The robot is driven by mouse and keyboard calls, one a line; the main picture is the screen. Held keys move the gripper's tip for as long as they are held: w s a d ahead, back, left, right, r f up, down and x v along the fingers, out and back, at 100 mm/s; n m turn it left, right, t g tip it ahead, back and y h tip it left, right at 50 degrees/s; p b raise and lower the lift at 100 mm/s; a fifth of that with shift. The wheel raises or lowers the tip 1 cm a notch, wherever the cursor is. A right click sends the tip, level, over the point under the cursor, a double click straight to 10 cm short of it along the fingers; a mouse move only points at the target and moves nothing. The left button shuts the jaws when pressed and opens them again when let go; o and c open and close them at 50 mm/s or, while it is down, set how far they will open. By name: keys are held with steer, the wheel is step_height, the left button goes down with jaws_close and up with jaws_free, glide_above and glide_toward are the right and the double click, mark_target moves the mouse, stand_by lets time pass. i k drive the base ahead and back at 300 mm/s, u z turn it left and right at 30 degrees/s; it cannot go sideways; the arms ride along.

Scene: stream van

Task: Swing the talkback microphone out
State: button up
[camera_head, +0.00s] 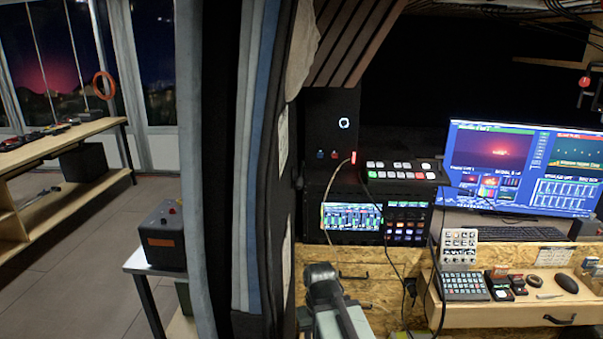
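A thin, pale curved stalk (327,192) with a red-orange tip (354,157) rises in front of the rack on the left of the desk. It may be the talkback microphone, but it is too small to be sure. A dark part at the bottom centre looks like my gripper (322,283), on a grey-green arm link. It is below the stalk in the picture and appears apart from it. Its fingers cannot be made out, and nothing is seen held in it.
A dark curtain edge (250,170) stands close on the left. The rack's lit screen (352,217) and a button panel (404,170) are behind the stalk. A wide monitor (525,165), keypad (465,286) and mouse (567,283) are on the right.

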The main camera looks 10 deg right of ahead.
mark_target(299, 183)
steer(key=u, duration=0.05)
steer(key=k, duration=0.5)
steer(key=u, duration=2.5)
steer(key=k, duration=1.8)
steer(key=z, duration=0.7)
steer(key=i, duration=1)
steer(key=u, duration=0.05)
